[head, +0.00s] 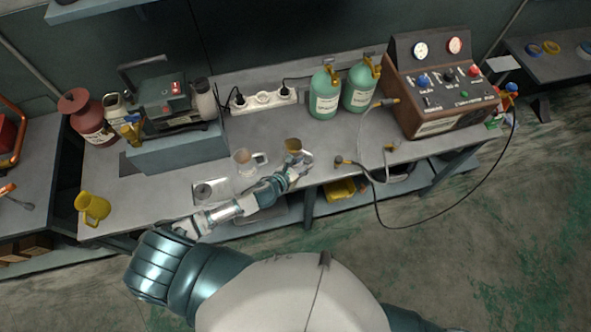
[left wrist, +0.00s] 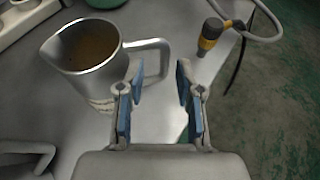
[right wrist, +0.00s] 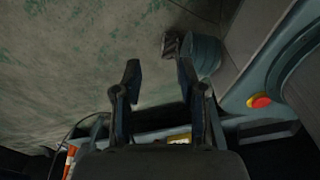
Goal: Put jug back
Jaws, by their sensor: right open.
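A metal jug (left wrist: 82,48) with brown liquid in it fills the upper left of the left wrist view, upright on the bench. In the head view this jug (head: 293,146) stands near the bench's front edge. My left gripper (left wrist: 160,75) is open and empty, with its left finger close to the jug's handle; I cannot tell if they touch. In the head view the left gripper (head: 300,166) is just in front of that jug. A second, pale jug (head: 244,163) stands to its left, and a yellow jug (head: 92,207) at the bench's left end. My right gripper (right wrist: 158,85) is open, empty, away from the bench.
Two green gas bottles (head: 324,94) and a brown gauge console (head: 440,85) stand behind and to the right. A hose with a yellow-collared fitting (left wrist: 209,37) lies right of the left gripper. A power strip (head: 264,101) lies at the back.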

